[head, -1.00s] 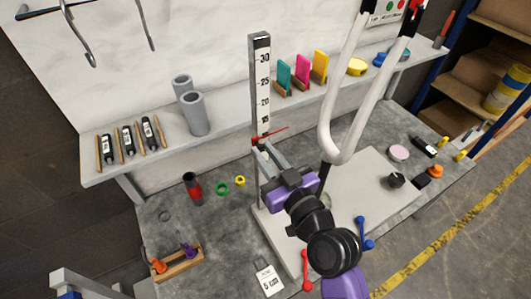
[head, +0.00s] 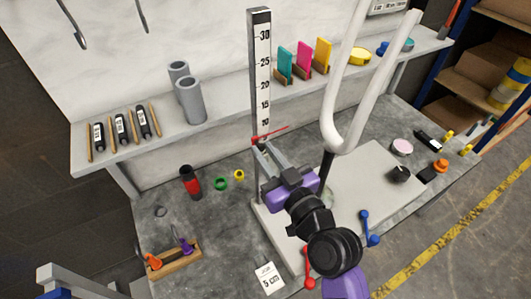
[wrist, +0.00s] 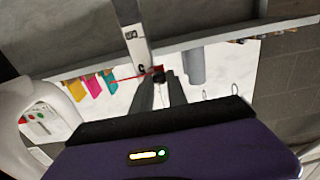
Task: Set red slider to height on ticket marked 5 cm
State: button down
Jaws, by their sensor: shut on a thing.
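The ticket (head: 269,278) lies at the bench's front edge and reads 5 cm. Marks below the slider are hidden.
A thick white forked tube (head: 339,132) rises close to the right of my arm. A shelf (head: 215,121) behind holds grey cylinders (head: 191,100) and coloured cards. The bench left of the scale is partly clear.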

jog(key=shift+f, duration=0.55)
jog(key=c, duration=1.3)
grip_release()
jog(key=b+v, duration=0.2)
jog(key=v, duration=0.6)
jog(key=shift+w, duration=0.1)
